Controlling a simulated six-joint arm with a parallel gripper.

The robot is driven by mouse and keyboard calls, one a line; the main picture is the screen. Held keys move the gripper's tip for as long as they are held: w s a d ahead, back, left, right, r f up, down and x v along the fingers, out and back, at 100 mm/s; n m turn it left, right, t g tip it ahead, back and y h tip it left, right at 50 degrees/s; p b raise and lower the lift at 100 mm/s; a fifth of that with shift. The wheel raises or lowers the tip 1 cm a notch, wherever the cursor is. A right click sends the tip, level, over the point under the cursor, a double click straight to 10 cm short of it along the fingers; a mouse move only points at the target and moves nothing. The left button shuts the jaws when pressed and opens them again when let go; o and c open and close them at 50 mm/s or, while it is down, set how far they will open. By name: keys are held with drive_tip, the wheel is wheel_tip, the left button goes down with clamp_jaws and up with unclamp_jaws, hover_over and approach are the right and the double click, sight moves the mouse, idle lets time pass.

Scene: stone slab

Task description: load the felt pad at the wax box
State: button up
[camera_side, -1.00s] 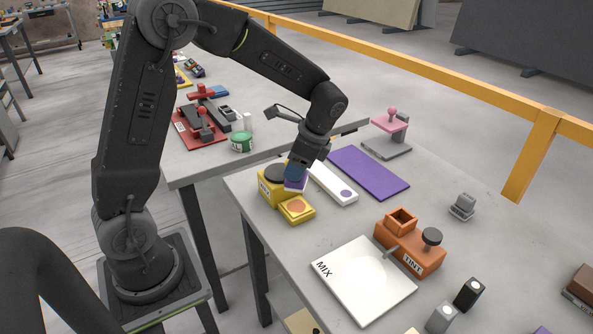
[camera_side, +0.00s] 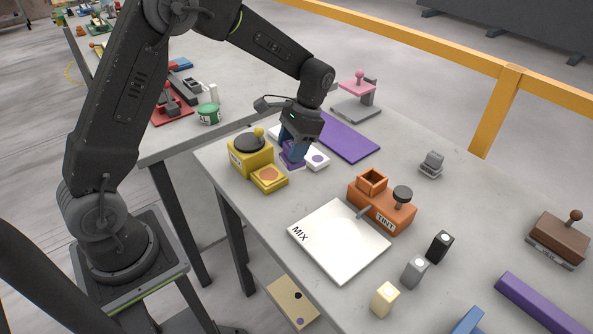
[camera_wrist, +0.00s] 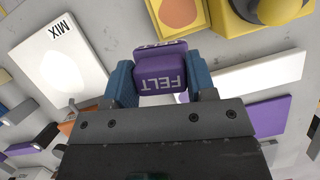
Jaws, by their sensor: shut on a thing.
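My gripper (camera_side: 291,146) has blue fingers and is shut on the felt pad (camera_side: 293,157), a purple block. In the wrist view, the felt pad (camera_wrist: 163,72) reads FELT, upside down, between the two fingers. The wax box (camera_side: 250,156) is yellow with a black round top and a small yellow knob. A low yellow tray (camera_side: 269,179) with an orange round patch sits at its front. My gripper and the pad are just right of the wax box, apart from the tray. The wax box also shows at the top right of the wrist view (camera_wrist: 262,14).
A white strip (camera_side: 317,159) with a purple dot lies right behind the pad. A purple slab (camera_side: 348,140) lies farther back. An orange TINT box (camera_side: 380,205) and a white MIX board (camera_side: 338,240) stand in front.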

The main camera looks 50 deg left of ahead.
drive_tip(key=shift+w+d+f+n+h, duration=0.45)
drive_tip(key=shift+w+f+n, duration=0.1)
drive_tip(key=shift+n, duration=0.35)
drive_tip(key=s+a+r, duration=0.4)
drive_tip(key=s+r, duration=0.1)
drive_tip(key=s, duration=0.1)
drive_tip(key=shift+m+y, duration=0.25)
drive_tip(key=shift+m, duration=0.15)
drive_tip(key=shift+w+a+f, duration=0.1)
drive_tip(key=shift+f, duration=1.4)
drive_tip(key=shift+w+a+f, duration=0.1)
drive_tip(key=shift+f, duration=1.4)
drive_tip(key=shift+f, duration=0.65)
drive_tip(key=shift+r, duration=0.1)
wheel_tip(320, 180, up, 7)
